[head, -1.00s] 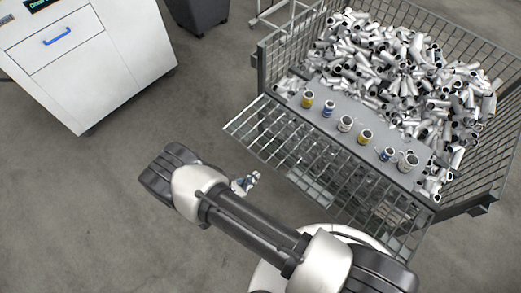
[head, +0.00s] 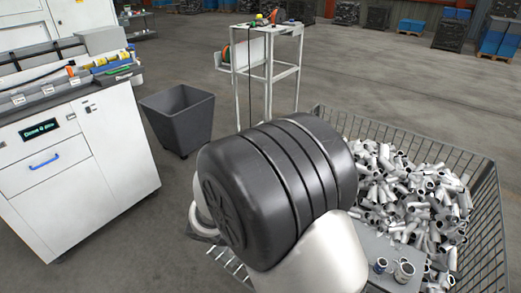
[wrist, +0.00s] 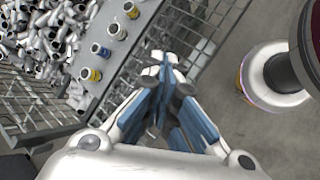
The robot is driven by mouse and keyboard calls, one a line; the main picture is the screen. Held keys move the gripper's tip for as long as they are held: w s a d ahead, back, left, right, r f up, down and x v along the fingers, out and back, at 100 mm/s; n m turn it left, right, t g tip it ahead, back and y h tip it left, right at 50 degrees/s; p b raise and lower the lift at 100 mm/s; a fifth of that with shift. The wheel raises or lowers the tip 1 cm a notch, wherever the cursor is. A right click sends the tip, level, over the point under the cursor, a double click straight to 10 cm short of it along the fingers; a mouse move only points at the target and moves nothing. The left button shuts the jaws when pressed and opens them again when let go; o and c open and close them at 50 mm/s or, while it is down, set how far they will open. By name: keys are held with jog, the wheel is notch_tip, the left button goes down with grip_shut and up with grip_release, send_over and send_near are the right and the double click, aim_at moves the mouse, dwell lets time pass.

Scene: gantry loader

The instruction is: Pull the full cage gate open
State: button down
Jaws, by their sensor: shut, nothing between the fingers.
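The full cage (head: 478,215) stands at the right in the head view, heaped with silvery pipe fittings. Its mesh gate is mostly hidden there behind my arm; a few bars (head: 232,266) show below it. In the wrist view, mesh (wrist: 212,28) runs beside the grey plate, and my gripper (wrist: 163,68) is in front of it. My fingers are shut and empty. I cannot tell whether the fingertips touch the mesh. The gate's latch or handle cannot be made out.
A grey plate (wrist: 112,68) with several small cans lies on the fittings at the cage's front side. A white cabinet (head: 75,165) stands at left, with a dark bin (head: 180,120) beside it. A white stand (head: 268,70) is behind. Floor shows between.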

jog(key=s+d+r+m+g+y, duration=0.1)
jog(key=s+d+r+m+y, duration=0.1)
jog(key=s+d+r+m, duration=0.3)
jog(key=s+d+r+m+y, duration=0.1)
jog(key=s+d+r+m, duration=0.1)
jog(key=r, duration=0.5)
jog(key=s+d+r+m+t+y, duration=0.2)
jog(key=s+r+m, duration=0.5)
jog(key=s, duration=0.4)
jog(key=t+y, duration=0.1)
jog(key=y, duration=0.1)
jog(key=shift+s+d+y, duration=0.25)
jog(key=shift+y, duration=0.05)
jog(key=shift+w+f, duration=0.1)
